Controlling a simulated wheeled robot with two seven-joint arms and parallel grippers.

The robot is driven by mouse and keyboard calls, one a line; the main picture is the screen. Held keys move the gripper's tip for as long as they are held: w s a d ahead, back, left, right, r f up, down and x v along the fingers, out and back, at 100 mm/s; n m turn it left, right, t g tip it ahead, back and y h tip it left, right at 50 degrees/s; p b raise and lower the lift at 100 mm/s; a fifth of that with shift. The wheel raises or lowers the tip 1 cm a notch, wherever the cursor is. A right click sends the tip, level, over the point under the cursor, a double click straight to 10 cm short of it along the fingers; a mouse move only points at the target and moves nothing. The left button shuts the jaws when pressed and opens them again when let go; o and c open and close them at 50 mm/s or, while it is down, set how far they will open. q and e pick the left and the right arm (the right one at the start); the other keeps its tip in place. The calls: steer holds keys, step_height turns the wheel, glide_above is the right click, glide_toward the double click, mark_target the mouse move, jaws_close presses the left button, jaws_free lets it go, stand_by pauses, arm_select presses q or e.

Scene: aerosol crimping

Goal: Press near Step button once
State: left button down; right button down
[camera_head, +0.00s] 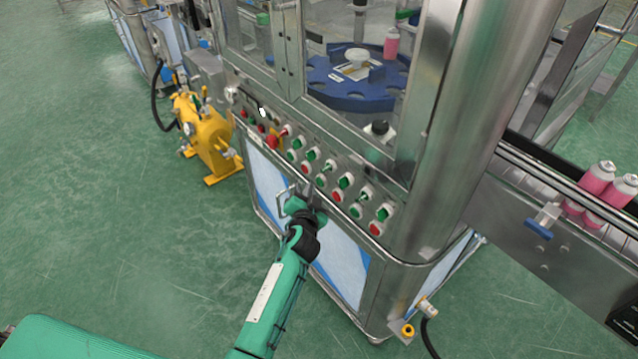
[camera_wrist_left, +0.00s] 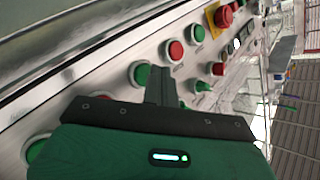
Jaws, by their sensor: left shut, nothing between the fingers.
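The control panel (camera_head: 318,172) on the steel machine carries rows of red and green round buttons and switches. I cannot read a Step label, so I cannot tell which button is the near Step one. My left gripper (camera_head: 312,206) is shut and empty at the panel's lower edge, close to a red button (camera_head: 336,195). In the left wrist view the closed fingers (camera_wrist_left: 159,75) reach over the panel, just beside a green button (camera_wrist_left: 140,75). Contact with a button cannot be told. Another green button (camera_wrist_left: 37,149) shows at lower left. My right gripper is out of view.
A red emergency knob on a yellow plate (camera_wrist_left: 224,16) is farther along the panel. A door handle (camera_head: 283,197) is below the panel. A yellow tank (camera_head: 208,138) stands at left, and a conveyor with pink cans (camera_head: 598,178) at right. The green floor at left is clear.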

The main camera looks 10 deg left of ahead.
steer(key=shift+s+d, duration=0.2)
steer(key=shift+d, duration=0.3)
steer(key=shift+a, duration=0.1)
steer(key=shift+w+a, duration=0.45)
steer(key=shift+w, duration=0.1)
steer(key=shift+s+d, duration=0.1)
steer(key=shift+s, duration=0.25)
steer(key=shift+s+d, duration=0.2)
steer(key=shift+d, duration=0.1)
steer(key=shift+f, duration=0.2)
